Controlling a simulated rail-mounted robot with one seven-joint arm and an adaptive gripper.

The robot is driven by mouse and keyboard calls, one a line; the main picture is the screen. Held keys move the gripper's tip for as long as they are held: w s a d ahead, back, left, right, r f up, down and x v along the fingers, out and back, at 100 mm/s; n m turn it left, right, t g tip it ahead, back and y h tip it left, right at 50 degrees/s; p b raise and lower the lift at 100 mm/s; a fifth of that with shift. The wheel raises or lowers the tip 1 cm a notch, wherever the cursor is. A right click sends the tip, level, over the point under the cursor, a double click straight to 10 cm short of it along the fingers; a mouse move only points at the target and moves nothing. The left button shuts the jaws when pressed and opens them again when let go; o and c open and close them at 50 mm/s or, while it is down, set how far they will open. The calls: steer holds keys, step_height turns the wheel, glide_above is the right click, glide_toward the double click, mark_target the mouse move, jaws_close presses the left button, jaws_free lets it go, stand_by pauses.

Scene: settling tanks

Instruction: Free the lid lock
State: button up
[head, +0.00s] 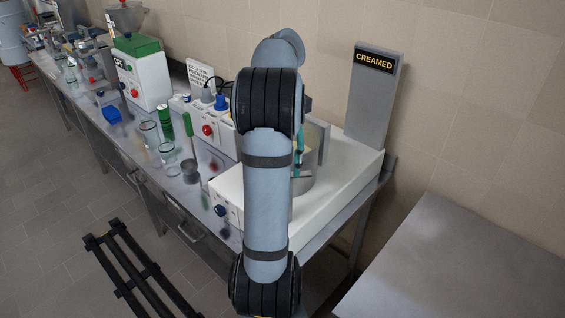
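A white machine (345,185) stands at the near end of the bench, with a dark blue knob (221,210) on its front left. A round grey part (304,182) sits on its top, partly hidden by my arm. A grey upright piece (321,143) stands beside it, and a small teal part (299,158) shows at the arm's edge. I cannot tell which part is the lid or its lock. My arm crosses the middle of the view in front of the machine. My gripper is not visible; the arm hides that area.
A grey post (373,100) reads "CREAMED". To the left on the bench (176,192) are a box with a red button (208,131), glass beakers (150,135), a green bottle (165,124) and a metal cup (190,171). A bare grey tabletop (450,265) lies at right.

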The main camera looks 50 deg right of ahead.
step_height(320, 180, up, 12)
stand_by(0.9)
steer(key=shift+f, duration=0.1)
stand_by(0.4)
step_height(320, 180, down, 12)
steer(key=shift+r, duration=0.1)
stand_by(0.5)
